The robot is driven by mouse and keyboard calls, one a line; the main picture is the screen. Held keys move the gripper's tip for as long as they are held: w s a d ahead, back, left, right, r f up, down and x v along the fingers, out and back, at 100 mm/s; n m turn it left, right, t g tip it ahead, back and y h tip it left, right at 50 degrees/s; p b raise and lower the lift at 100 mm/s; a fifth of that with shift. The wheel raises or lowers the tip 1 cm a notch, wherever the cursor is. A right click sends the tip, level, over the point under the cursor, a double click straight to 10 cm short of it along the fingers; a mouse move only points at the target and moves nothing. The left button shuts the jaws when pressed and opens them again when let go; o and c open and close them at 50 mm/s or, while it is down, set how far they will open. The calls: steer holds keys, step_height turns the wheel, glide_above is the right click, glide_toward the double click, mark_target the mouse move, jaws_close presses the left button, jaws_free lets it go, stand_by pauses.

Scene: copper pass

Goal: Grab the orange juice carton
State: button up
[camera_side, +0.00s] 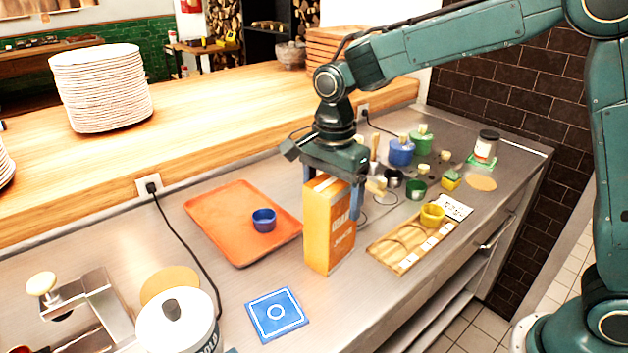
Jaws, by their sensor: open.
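The orange juice carton (329,228) is a tall orange box with pale lettering on one side, standing upright on the steel counter in the middle of the side view. My gripper (331,195) points down from above, with its blue fingers on either side of the carton's upper part. The gripper is open. I cannot tell whether either finger touches the carton. The carton's top is partly hidden under the gripper body.
An orange tray (215,214) with a blue cup (264,220) lies left of the carton. A blue tile (277,314) lies in front. A wooden rack (405,245) with a yellow cup (432,215) is at right. Several pots and jars stand behind it.

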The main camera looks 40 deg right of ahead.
stand_by(0.3)
jaws_close()
steer(key=shift+r, duration=0.1)
steer(key=shift+r, duration=0.1)
step_height(320, 180, up, 20)
stand_by(1.2)
stand_by(0.7)
